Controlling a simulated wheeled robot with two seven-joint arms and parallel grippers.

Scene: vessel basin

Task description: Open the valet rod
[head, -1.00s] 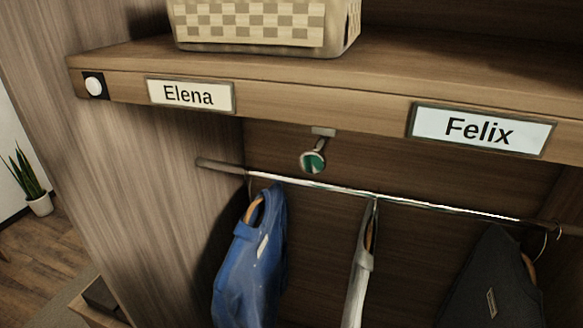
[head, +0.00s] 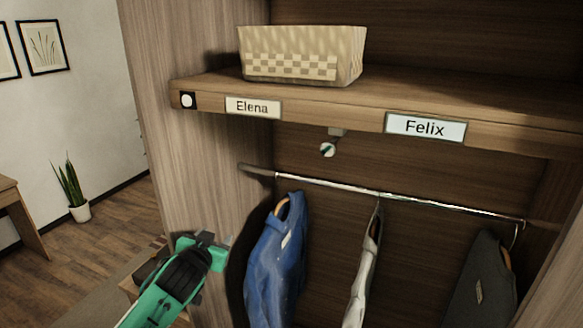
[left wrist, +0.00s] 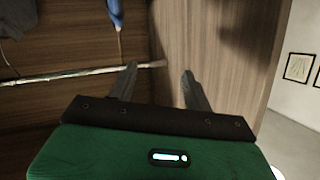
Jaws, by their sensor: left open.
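A short fitting with a round end disc (head: 328,149) hangs under the shelf between the two name plates; I take it to be the valet rod. It looks pushed in close to the shelf's underside. A long metal hanging rail (head: 340,188) runs below and behind it. My left gripper (head: 222,240) is low on the left, in front of the closet's side panel, well below and left of the disc. In the left wrist view its two fingers (left wrist: 158,78) are apart with nothing between them. My right gripper is not in view.
A blue shirt (head: 276,262), a light garment (head: 361,270) and a dark garment (head: 481,285) hang from the rail. The shelf (head: 330,98) carries a woven basket (head: 300,55), plates reading Elena (head: 253,107) and Felix (head: 426,127), and a white button (head: 187,101).

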